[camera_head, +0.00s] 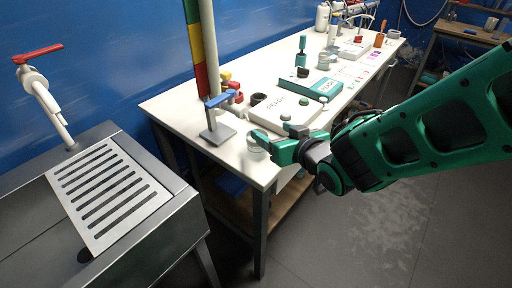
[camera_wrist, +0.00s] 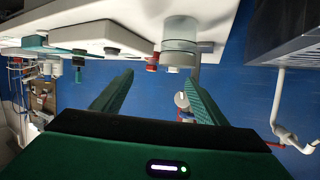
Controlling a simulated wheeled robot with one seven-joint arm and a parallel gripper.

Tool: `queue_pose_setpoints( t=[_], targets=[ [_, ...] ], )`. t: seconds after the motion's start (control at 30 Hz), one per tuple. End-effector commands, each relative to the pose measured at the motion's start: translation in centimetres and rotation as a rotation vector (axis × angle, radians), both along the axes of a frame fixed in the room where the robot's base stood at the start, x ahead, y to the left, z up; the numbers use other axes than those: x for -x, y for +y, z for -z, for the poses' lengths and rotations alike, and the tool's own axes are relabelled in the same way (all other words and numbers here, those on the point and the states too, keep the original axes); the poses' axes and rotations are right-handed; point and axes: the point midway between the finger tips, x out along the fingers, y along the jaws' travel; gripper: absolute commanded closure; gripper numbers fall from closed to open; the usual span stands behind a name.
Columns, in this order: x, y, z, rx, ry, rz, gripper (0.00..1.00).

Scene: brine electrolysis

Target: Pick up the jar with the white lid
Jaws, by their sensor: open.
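A clear jar with a whitish lid (camera_wrist: 180,42) stands upright on the white table; the wrist view shows it upside down. It is ahead of my gripper (camera_wrist: 158,80), right of the middle between the fingers, near the right fingertip's line. My gripper is open and empty, and nothing is between its fingers. In the head view my gripper (camera_head: 265,142) is at the near end of the table, and the jar (camera_head: 253,147) shows only partly beside the fingertips. Whether a finger touches it cannot be told.
The white table (camera_head: 172,104) holds a grey stand with a blue top (camera_head: 217,122), red and yellow parts (camera_head: 232,90), a white box (camera_head: 281,113) and a teal box (camera_head: 311,88). A sink with a slotted drainer (camera_head: 108,190) stands left. A striped pole rises behind the stand.

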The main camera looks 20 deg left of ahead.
Motion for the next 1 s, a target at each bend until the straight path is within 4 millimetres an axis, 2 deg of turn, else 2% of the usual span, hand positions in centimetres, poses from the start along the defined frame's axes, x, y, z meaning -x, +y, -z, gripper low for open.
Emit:
queue_pose_setpoints(
  t=[0.1, 0.23, 0.7, 1.0],
  targets=[
    [1.6, 0.3, 1.9, 0.043, -0.005, -0.027, 0.33],
    [2.1, 0.4, 2.8, 0.064, -0.007, -0.038, 0.33],
    [-1.1, 3.5, 4.8, 0.067, -0.006, -0.037, 0.33],
    [-1.8, 4.5, 5.3, 0.066, -0.006, -0.038, 0.33]
  ],
)
